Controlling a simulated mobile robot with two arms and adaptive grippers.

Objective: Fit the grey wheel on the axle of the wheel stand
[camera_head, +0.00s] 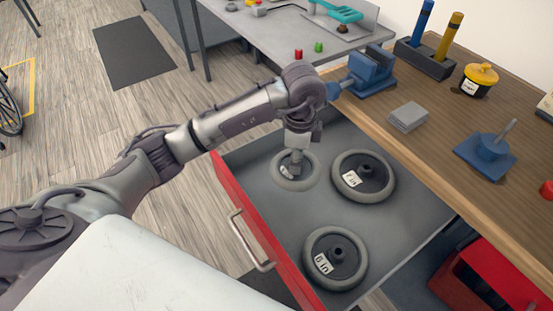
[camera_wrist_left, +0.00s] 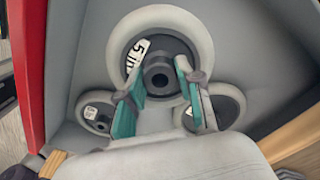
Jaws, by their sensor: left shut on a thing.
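My left gripper (camera_head: 297,153) points down inside the open drawer, shut on a small grey wheel (camera_head: 294,183). In the left wrist view the wheel (camera_wrist_left: 202,42) has a pale tyre, a dark centre and a "5 in" label. The fingers (camera_wrist_left: 158,95) show at its hub. It overlaps two other wheels there; I cannot tell its height above the drawer floor. The wheel stand (camera_head: 486,157) is a blue base on the wooden bench, with a grey axle tilted up from it and no wheel on it. My right gripper is not in view.
The drawer (camera_head: 292,223) also holds a 7 in wheel (camera_head: 383,190) and a 6 in wheel (camera_head: 352,281). On the bench are a blue vise (camera_head: 371,72), a grey block (camera_head: 408,117), a yellow-lidded pot (camera_head: 478,80) and a holder (camera_head: 423,60) with two rods.

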